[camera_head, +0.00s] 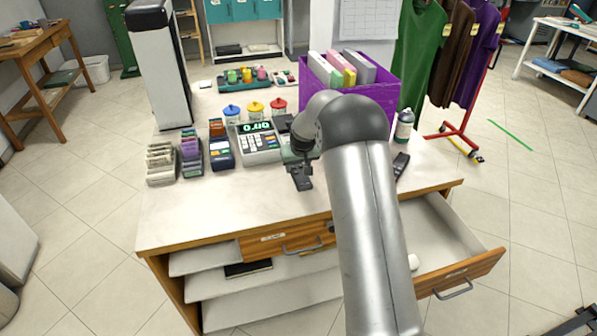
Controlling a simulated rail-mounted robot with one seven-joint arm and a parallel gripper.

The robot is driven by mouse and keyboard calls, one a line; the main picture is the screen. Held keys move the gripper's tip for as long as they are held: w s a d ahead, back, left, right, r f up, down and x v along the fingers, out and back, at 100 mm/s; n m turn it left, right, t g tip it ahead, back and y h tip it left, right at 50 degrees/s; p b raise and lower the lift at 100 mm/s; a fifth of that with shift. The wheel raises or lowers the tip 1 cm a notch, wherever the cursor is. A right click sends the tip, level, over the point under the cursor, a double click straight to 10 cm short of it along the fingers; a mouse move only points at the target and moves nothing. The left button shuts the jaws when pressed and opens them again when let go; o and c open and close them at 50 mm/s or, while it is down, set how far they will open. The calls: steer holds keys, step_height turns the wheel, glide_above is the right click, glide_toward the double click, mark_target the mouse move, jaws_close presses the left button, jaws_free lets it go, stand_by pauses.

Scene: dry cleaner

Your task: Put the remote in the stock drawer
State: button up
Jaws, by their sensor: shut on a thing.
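My gripper (301,178) is low over the middle of the counter, shut on a small dark thing. That thing is mostly hidden, and I cannot tell whether it is the remote. A dark, long handset (401,165) that looks like a remote lies on the counter, right of my arm. An open drawer (455,272) is pulled out at the counter's right front, with a pale, largely bare inside. A second, shut drawer (285,243) is left of it. My arm hides part of the counter front.
The counter (200,215) is clear at its front left. A cash register (259,143), a card terminal (221,152), lidded jars (256,108), a purple file box (381,92) and a spray bottle (404,124) stand behind. Open shelves (275,287) are below the left drawer.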

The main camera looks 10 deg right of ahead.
mark_target(299, 174)
steer(key=shift+w+d+f, duration=0.3)
steer(key=shift+w+f, duration=0.4)
steer(key=shift+f, duration=0.2)
steer(key=shift+w+f, duration=0.15)
steer(key=shift+f, duration=1.65)
steer(key=o, duration=1.1)
steer(key=shift+c, duration=0.2)
